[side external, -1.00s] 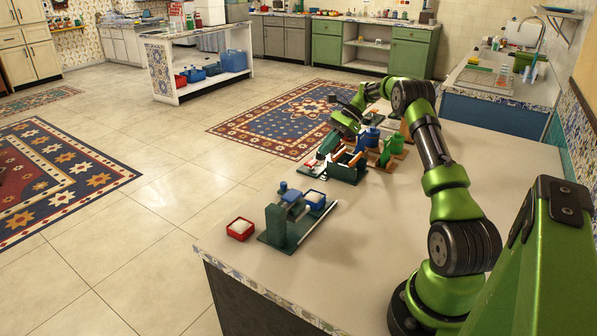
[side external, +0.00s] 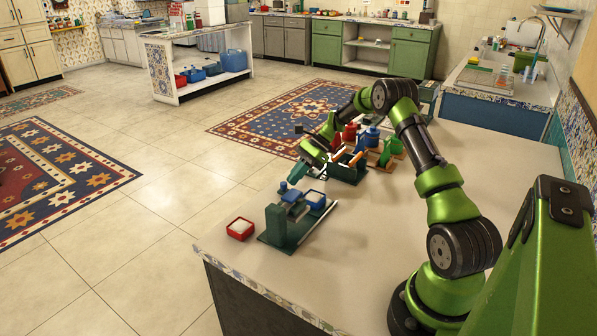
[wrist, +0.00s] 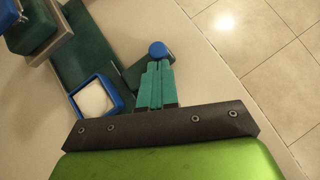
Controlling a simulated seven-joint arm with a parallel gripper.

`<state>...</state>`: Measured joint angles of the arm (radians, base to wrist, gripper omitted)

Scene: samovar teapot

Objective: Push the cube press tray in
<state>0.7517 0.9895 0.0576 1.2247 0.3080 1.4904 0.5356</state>
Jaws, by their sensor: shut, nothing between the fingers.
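The cube press (side external: 275,224) is a dark green upright block on a flat green base. A blue square tray (side external: 314,199) with white contents sits at its right; it also shows in the wrist view (wrist: 76,99). A blue round knob (side external: 284,187) stands at the press's far end and shows in the wrist view (wrist: 158,49). My gripper (side external: 292,185) is shut and empty, pointing down to the left. In the wrist view its teal fingertips (wrist: 158,65) lie right at the knob; I cannot tell whether they touch it.
A red tray (side external: 240,230) with white contents sits left of the press near the table edge. A dark green holder (side external: 346,170) and a rack with bottles (side external: 388,150) stand behind, beneath and beside my arm. The table (side external: 370,230) in front is clear.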

